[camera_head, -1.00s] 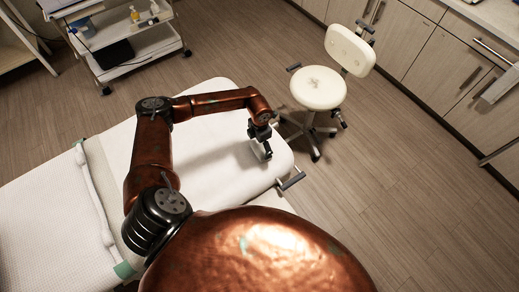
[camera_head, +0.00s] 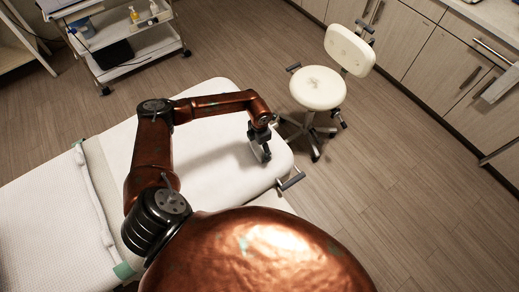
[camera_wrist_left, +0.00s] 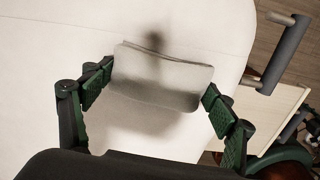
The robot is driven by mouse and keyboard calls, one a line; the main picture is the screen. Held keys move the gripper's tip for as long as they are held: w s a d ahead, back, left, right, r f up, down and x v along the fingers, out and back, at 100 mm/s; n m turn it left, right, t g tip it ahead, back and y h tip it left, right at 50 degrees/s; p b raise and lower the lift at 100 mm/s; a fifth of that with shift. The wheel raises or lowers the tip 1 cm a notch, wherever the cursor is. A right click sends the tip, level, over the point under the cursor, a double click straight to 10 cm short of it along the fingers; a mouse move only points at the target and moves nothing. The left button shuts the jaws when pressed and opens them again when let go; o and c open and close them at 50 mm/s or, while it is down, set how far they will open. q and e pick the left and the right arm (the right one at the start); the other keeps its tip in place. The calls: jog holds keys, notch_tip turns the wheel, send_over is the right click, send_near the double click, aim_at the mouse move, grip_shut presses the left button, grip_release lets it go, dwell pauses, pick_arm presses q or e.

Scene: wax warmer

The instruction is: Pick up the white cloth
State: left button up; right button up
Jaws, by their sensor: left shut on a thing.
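The white cloth (camera_wrist_left: 162,78) is a small folded pad in the left wrist view, over the end of the white treatment bed (camera_head: 205,160). My left gripper (camera_wrist_left: 159,84) has its two green-padded fingers at the cloth's left and right ends and is shut on it. In the head view the left gripper (camera_head: 262,153) is low over the bed's right end, and the cloth is mostly hidden there. I cannot tell whether the cloth is clear of the bed's surface. My right gripper is not in view.
A grey bar handle (camera_head: 291,181) sticks out from the bed's end. A white stool (camera_head: 318,88) stands just beyond it. A trolley (camera_head: 130,50) stands at the back left, and cabinets (camera_head: 420,60) line the back right. The floor on the right is clear.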

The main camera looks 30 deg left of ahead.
aim_at(260, 148)
pick_arm(q)
jog(key=shift+r, duration=0.45)
notch_tip(260, 148, up, 2)
jog(key=shift+r, duration=0.25)
jog(key=s+d+r, duration=0.2)
jog(key=s+r, duration=0.2)
jog(key=s, duration=0.2)
jog(key=s+d+r+p, duration=0.1)
jog(key=s+d+r, duration=0.2)
jog(key=s+r, duration=0.2)
jog(key=shift+s+d+r, duration=0.25)
jog(key=shift+s+d, duration=0.05)
jog(key=shift+s, duration=0.65)
jog(key=o, duration=0.6)
jog(key=c, duration=0.4)
